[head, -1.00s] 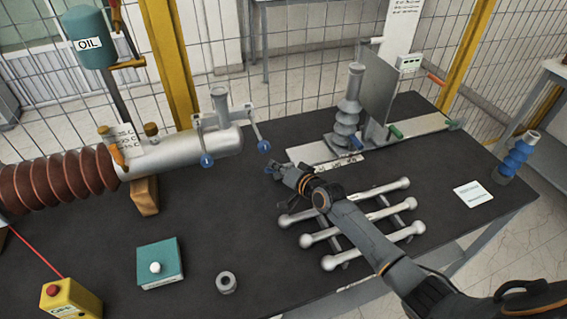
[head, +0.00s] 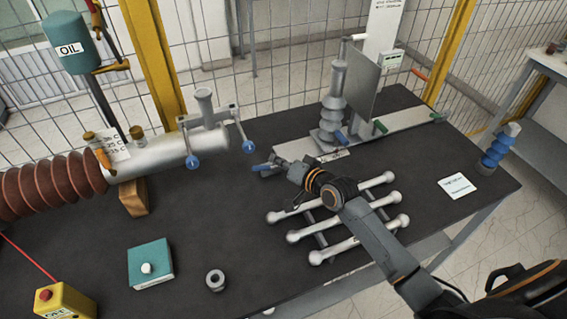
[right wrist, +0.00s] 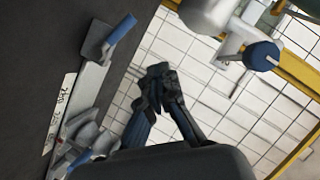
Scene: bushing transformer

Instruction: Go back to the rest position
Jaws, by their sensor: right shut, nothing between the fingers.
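My right gripper (head: 268,167) is above the black table in the head view, left of the grey stepped insulator (head: 332,105) on its plate. It is shut and empty. In the right wrist view its fingertips (right wrist: 157,72) meet in front of the floor and the mesh fence. The silver bushing (head: 165,152) with a brown ribbed end lies at the left, and its clamp with two blue knobs (head: 193,161) is left of my gripper. A blue knob (right wrist: 262,55) also shows in the right wrist view. My left gripper is not in view.
A rack of silver bars (head: 345,222) lies under my right forearm. A teal box (head: 150,265), a grey ring (head: 215,280) and a yellow button box (head: 66,300) stand at the front left. A blue insulator (head: 500,147) and white card (head: 457,186) are at the right.

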